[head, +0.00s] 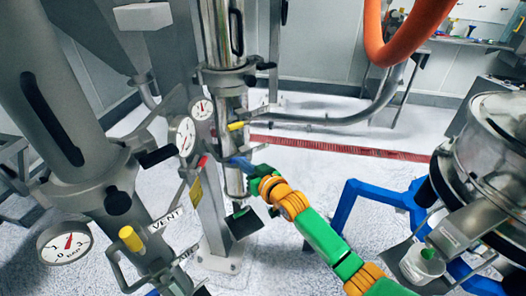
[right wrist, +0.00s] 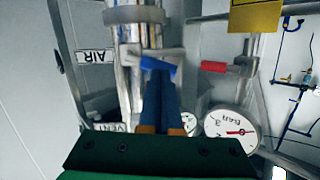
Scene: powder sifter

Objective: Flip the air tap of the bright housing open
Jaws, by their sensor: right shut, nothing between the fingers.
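The bright housing (head: 232,105) is a shiny metal cylinder in the middle of the head view. It also shows in the right wrist view (right wrist: 130,45), beside an AIR label (right wrist: 95,56). A bright blue lever (right wrist: 158,65), seemingly the air tap, lies across a small metal fitting in front of the housing. My right gripper (head: 235,162) is shut and empty beside the housing's lower part. In the right wrist view its dark blue fingers (right wrist: 160,82) end at the blue lever; I cannot tell whether they touch it. My left gripper is out of view.
A dull housing (head: 62,110) with a VENT label (head: 165,220) stands at left. Dial gauges (head: 182,135) and a red lever (head: 203,161) sit close left of my gripper. A yellow lever (head: 236,126) is just above. A sifter drum (head: 497,125) stands at right.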

